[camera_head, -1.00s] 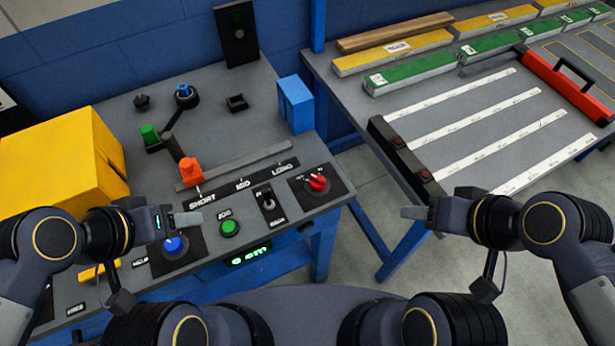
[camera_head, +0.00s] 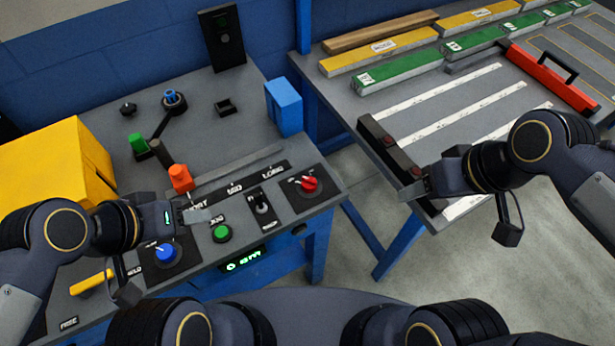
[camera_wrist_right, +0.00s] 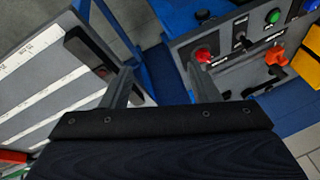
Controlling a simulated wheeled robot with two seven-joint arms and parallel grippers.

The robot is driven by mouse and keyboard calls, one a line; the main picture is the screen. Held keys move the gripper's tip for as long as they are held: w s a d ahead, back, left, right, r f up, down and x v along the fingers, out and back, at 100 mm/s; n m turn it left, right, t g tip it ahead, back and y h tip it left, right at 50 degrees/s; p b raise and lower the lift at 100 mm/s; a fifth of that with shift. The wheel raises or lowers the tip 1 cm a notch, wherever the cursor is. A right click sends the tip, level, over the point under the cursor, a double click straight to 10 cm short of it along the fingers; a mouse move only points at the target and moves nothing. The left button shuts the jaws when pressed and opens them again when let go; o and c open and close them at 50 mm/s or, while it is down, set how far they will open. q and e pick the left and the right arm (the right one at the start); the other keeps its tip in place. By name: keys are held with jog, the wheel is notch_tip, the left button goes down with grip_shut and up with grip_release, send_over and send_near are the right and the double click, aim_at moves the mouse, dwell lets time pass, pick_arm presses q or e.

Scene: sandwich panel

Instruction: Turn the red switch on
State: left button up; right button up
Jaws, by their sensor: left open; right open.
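The red switch (camera_head: 309,184) is a rotary knob on a dark plate at the right front of the grey panel. It also shows in the right wrist view (camera_wrist_right: 203,55), beyond the fingers. My right gripper (camera_head: 415,188) is open and empty, right of the red switch and apart from it, over the near left edge of the right-hand table. Its two spread fingers show in the right wrist view (camera_wrist_right: 155,85). My left gripper (camera_head: 190,214) is open and empty above the panel, near the SHORT label and left of the green button.
The panel also carries a blue knob (camera_head: 165,252), a green button (camera_head: 221,233), a black toggle (camera_head: 261,204) and an orange slider handle (camera_head: 180,178). A yellow box (camera_head: 60,165) stands at the left. A floor gap separates panel and right-hand table.

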jog(key=w+a+n+g+h, duration=0.2)
jog(key=w+a+n+g, duration=0.1)
jog(key=w+a+n, duration=0.3)
jog(key=n+g+h, duration=0.1)
jog(key=n+h, duration=0.5)
jog(key=n, duration=0.1)
send_near(307, 178)
notch_tip(307, 178, down, 3)
jog(key=x, duration=0.3)
jog(key=d+x, duration=0.1)
jog(key=x, duration=0.3)
jog(key=shift+s+r, duration=0.1)
jog(key=shift+s, duration=0.1)
jog(key=c, duration=1)
